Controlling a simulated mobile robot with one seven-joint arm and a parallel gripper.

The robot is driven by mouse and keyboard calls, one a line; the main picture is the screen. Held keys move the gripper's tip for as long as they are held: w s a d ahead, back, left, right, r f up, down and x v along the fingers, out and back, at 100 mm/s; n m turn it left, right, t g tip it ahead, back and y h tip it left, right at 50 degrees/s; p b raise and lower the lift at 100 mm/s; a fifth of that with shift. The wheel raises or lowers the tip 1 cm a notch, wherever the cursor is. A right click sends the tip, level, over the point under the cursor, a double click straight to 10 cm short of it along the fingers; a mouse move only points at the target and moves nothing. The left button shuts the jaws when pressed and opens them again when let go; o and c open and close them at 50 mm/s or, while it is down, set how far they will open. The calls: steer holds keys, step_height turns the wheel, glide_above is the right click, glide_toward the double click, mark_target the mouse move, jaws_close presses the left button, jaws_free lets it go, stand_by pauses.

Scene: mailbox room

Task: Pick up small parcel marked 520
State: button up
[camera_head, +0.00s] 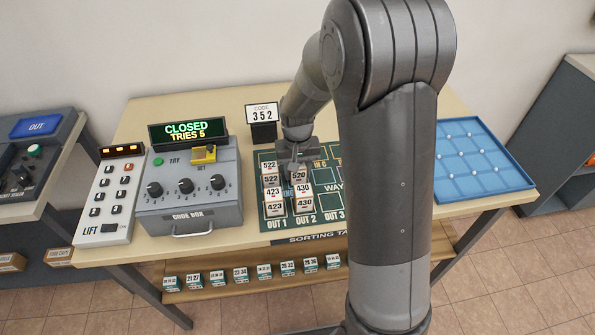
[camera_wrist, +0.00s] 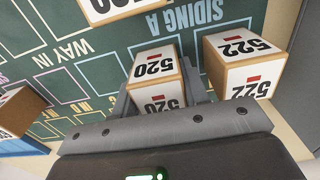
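The small parcel marked 520 (camera_head: 299,176) is a white-faced box with brown sides, standing on the green sorting mat. In the wrist view the 520 parcel (camera_wrist: 153,68) lies between the two grey fingers of my gripper (camera_wrist: 158,92), with its printed faces towards the camera. The fingers are close along both sides of it; whether they press on it cannot be told. In the head view my gripper (camera_head: 294,154) is right at the parcel, partly hidden by my arm. A parcel marked 522 (camera_wrist: 240,62) stands close beside it.
More parcels, marked 522 (camera_head: 270,172), 423 (camera_head: 276,209) and 430 (camera_head: 305,205), stand nearby on the mat (camera_head: 266,225). The code box (camera_head: 187,190) is on the left, reading CLOSED. A blue tray (camera_head: 480,190) lies on the right. A code 352 sign (camera_head: 263,116) stands behind.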

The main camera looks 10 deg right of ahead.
steer(key=c, duration=0.5)
steer(key=shift+o, duration=0.2)
